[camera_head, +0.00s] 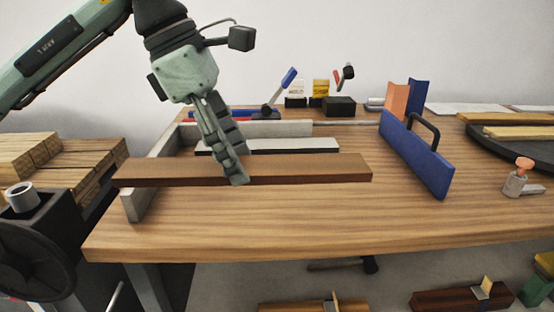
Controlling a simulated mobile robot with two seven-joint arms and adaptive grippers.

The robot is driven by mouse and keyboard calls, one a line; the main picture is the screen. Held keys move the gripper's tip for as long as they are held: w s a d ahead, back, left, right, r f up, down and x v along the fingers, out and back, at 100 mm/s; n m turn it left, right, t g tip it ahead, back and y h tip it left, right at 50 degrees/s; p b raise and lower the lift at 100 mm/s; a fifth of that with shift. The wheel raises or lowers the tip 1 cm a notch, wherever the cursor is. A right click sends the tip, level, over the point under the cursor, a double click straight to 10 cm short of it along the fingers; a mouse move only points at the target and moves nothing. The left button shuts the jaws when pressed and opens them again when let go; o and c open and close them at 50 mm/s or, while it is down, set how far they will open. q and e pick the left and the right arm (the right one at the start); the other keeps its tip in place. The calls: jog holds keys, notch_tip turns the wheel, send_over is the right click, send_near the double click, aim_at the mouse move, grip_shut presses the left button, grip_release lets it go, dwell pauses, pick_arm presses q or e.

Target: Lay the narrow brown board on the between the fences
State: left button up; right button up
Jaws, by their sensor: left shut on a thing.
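The narrow brown board (310,167) lies level across the picture, above the near left part of the wooden table. My left gripper (237,170) points down and is shut on it near its middle. The board's left end overlaps the grey side fence (151,186) in the picture and reaches past it. Whether it touches the fence or the table, I cannot tell. A grey back fence (260,128) stands behind the board, with a low pale strip (280,146) in front of it. My right gripper is not in view.
A blue plate with a black handle (415,155) stands upright right of the board. The table (330,222) is bare in front of the board. Small tools stand at the back. A round black tray (500,153) holds boards at right. Stacked timber (75,165) lies at left.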

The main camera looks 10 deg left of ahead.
pick_arm(q)
jog(key=p, duration=0.1)
send_over(261, 190)
jog(key=s+a, duration=0.1)
notch_tip(261, 190, down, 6)
jog(key=shift+s+a+f, duration=0.1)
jog(key=shift+w+f, duration=0.15)
jog(key=shift+w, duration=0.2)
jog(key=shift+w+a+f, duration=0.1)
jog(key=shift+f, duration=0.45)
notch_tip(261, 190, down, 2)
jog(key=shift+f, duration=0.55)
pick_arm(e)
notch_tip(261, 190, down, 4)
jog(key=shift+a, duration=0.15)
pick_arm(q)
jog(key=shift+f, duration=0.1)
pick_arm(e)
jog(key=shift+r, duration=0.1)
